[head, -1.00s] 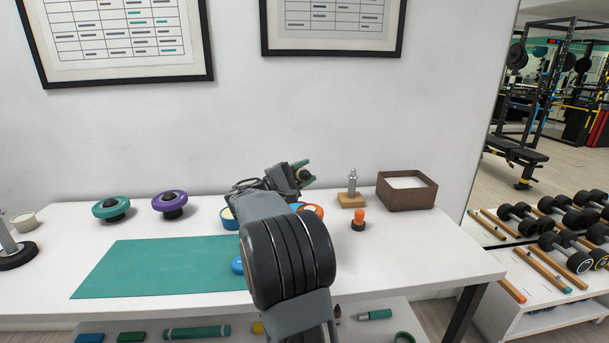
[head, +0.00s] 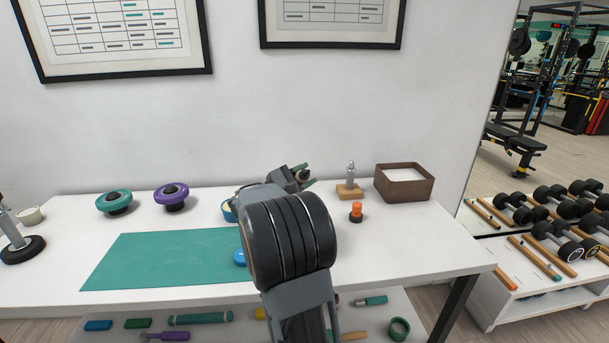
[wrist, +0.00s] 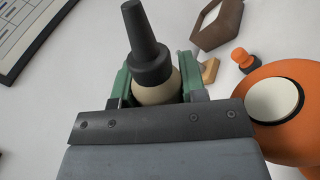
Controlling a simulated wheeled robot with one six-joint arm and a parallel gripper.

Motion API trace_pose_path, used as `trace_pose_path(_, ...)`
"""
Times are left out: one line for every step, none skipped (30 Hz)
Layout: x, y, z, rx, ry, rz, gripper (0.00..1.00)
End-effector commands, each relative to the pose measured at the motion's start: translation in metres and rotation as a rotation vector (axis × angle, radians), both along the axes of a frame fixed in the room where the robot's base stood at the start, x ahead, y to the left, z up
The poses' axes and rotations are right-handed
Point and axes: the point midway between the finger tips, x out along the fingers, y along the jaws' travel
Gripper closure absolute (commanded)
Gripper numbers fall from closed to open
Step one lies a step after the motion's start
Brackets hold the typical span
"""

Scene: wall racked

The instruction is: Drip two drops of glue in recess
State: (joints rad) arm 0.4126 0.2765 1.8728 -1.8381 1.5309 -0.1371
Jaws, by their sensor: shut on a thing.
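My gripper (head: 304,174) is above the back of the white table in the head view, and the wrist view shows its green fingers (wrist: 155,88) shut on a glue bottle (wrist: 155,92). The bottle has a cream body and a dark tapered nozzle, which points to the top of the wrist view. A large orange thing (wrist: 281,130) with a pale round face ringed in black is at the right of the wrist view, apart from the nozzle. I cannot tell if that face is the recess. My arm hides the orange thing in the head view.
A brown box (head: 403,187), a metal stamp-like piece on a wooden block (head: 350,192) and an orange-and-black knob (head: 356,212) stand to the right. A teal mat (head: 160,260), a teal disc (head: 117,200) and a purple disc (head: 171,195) lie left. The front right tabletop is clear.

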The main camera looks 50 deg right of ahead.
Motion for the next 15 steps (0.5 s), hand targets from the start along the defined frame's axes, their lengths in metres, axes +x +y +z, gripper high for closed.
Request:
trace_pose_path(-0.001, 0.0, -0.006, 0.012, 0.009, -0.005, 0.87)
trace_pose_path(-0.001, 0.0, -0.005, 0.012, 0.009, -0.005, 0.87)
trace_pose_path(-0.001, 0.0, -0.004, 0.012, 0.009, -0.005, 0.87)
trace_pose_path(-0.001, -0.001, -0.003, 0.013, 0.01, -0.005, 0.87)
trace_pose_path(-0.001, -0.001, -0.002, 0.012, 0.009, -0.005, 0.87)
trace_pose_path(-0.001, -0.001, 0.001, 0.012, 0.009, -0.005, 0.87)
trace_pose_path(-0.001, -0.001, 0.003, 0.011, 0.008, -0.005, 0.87)
trace_pose_path(-0.001, -0.001, 0.006, 0.011, 0.008, -0.005, 0.87)
trace_pose_path(-0.001, -0.001, 0.01, 0.01, 0.006, -0.004, 0.87)
trace_pose_path(-0.001, 0.0, 0.013, 0.009, 0.006, -0.004, 0.87)
trace_pose_path(-0.001, 0.0, 0.016, 0.008, 0.005, -0.004, 0.87)
trace_pose_path(-0.001, 0.0, 0.02, 0.008, 0.005, -0.003, 0.87)
trace_pose_path(-0.001, 0.0, 0.023, 0.008, 0.004, -0.003, 0.87)
trace_pose_path(-0.001, 0.0, 0.026, 0.007, 0.004, -0.004, 0.87)
trace_pose_path(-0.001, 0.0, 0.029, 0.007, 0.004, -0.004, 0.87)
